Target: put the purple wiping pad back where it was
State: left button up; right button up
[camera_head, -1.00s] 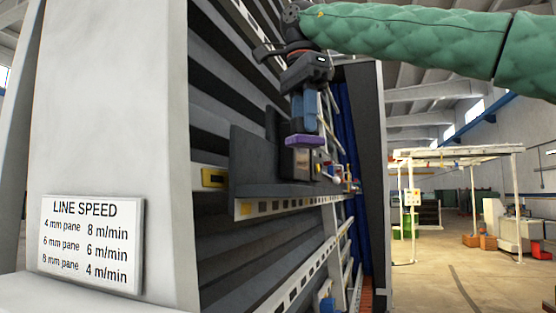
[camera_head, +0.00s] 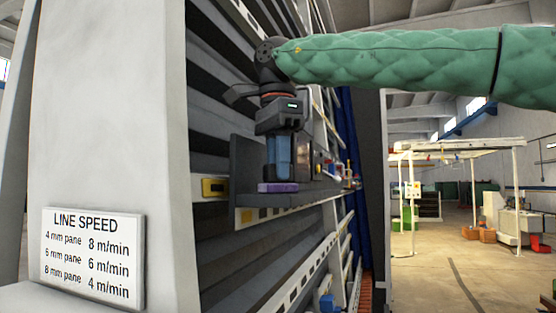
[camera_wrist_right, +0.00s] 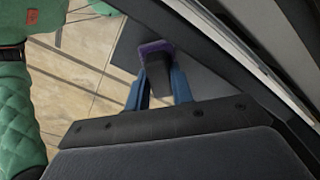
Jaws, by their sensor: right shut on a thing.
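The purple wiping pad (camera_head: 278,187) is at the near end of the dark grey shelf (camera_head: 300,199) on the washer, purple face down. It is on or just above the shelf surface; I cannot tell whether it touches. My right gripper (camera_head: 279,174) points down and is shut on the pad's dark handle, with blue fingers on both sides. In the right wrist view the pad (camera_wrist_right: 156,48) and its black handle (camera_wrist_right: 158,74) lie between the fingertips (camera_wrist_right: 159,88). My left gripper is not in view.
A dark box (camera_head: 301,165) and small coloured items (camera_head: 346,175) stand farther along the shelf, behind my gripper. An upright dark plate (camera_head: 243,158) closes the shelf's near end. The LINE SPEED sign (camera_head: 92,257) is on the pale panel at left.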

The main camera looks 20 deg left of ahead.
jog(key=o, duration=0.9)
jog(key=shift+w+d, duration=0.1)
jog(key=shift+w, duration=0.05)
jog(key=shift+r, duration=0.15)
jog(key=shift+r+b, duration=0.3)
notch_tip(320, 180, up, 7)
jog(key=shift+f+b, duration=0.15)
jog(key=shift+b, duration=0.75)
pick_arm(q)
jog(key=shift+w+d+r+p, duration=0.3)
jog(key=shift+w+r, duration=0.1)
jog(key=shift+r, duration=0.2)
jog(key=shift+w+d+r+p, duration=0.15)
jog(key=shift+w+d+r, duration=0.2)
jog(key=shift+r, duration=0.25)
pick_arm(e)
notch_tip(320, 180, up, 4)
jog(key=shift+r, duration=0.2)
